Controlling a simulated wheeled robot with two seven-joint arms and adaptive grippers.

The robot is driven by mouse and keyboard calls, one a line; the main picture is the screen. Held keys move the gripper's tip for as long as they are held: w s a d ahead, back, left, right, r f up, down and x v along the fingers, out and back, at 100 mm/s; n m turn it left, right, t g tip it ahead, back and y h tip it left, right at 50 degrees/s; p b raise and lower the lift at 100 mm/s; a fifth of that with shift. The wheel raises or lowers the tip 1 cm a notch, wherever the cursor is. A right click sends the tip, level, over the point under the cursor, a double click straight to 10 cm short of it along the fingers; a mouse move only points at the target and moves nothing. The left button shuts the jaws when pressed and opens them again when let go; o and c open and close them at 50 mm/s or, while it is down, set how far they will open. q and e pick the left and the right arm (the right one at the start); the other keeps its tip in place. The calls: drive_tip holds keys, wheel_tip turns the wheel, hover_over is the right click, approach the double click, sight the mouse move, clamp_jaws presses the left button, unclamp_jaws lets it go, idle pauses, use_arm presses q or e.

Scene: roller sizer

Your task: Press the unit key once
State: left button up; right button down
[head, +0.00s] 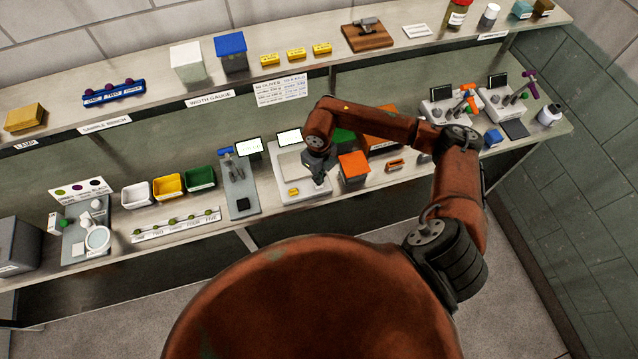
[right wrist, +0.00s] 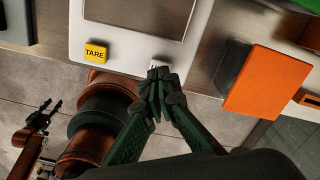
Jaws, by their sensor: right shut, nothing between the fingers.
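The white scale (head: 288,184) stands on the lower bench, with its lit display (head: 289,137) behind it. Its yellow TARE key (right wrist: 95,53) is at the front left, and it also shows in the head view (head: 293,192). A small pale key (right wrist: 158,64), likely the unit key, is on the front right edge, partly hidden by my fingertips. My right gripper (right wrist: 160,78) is shut and empty, its tips at that key; I cannot tell whether they touch. It also shows in the head view (head: 319,178). My left gripper (right wrist: 43,116) is open, away from the bench.
An orange-lidded box (head: 354,168) stands just right of the scale, close to my right gripper; it also shows in the right wrist view (right wrist: 266,82). A grey device (head: 239,190) stands left of the scale. The upper shelf (head: 222,101) runs above and behind.

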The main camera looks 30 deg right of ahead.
drive_tip(key=shift+r+p, duration=1.2)
drive_tip(key=shift+r, duration=1.3)
